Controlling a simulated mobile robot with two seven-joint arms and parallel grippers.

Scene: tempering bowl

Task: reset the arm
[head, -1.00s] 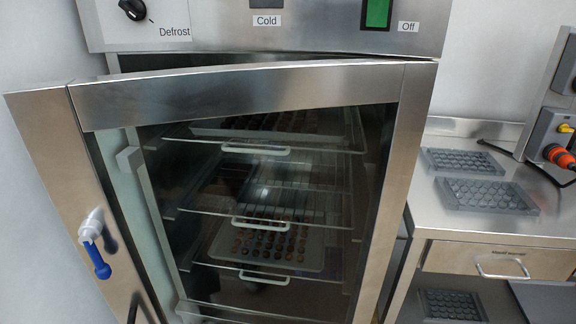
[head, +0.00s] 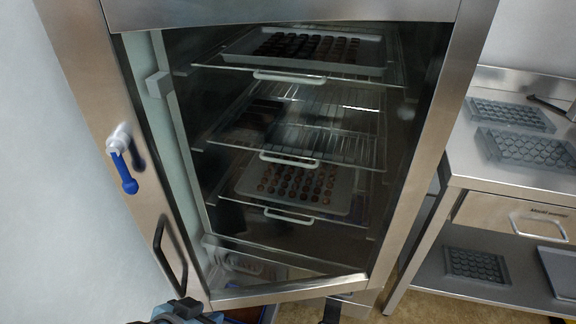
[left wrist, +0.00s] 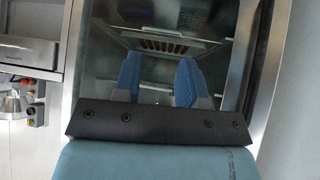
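My left gripper (head: 180,314) shows in part at the bottom edge of the head view, just below the door's dark handle (head: 170,256). In the left wrist view its two blue fingers (left wrist: 157,80) stand apart with nothing between them. They face the glass door (left wrist: 212,20) of the steel cabinet. In the head view the cabinet door (head: 290,11) stands ajar, its left side swung out. My right gripper is not in view.
Behind the glass, racks hold trays of chocolates (head: 300,46), (head: 297,185). A blue-ended latch (head: 124,165) sits on the door frame. On the right, a steel bench (head: 490,165) carries grey moulds (head: 525,148), with another mould (head: 477,265) on its lower shelf.

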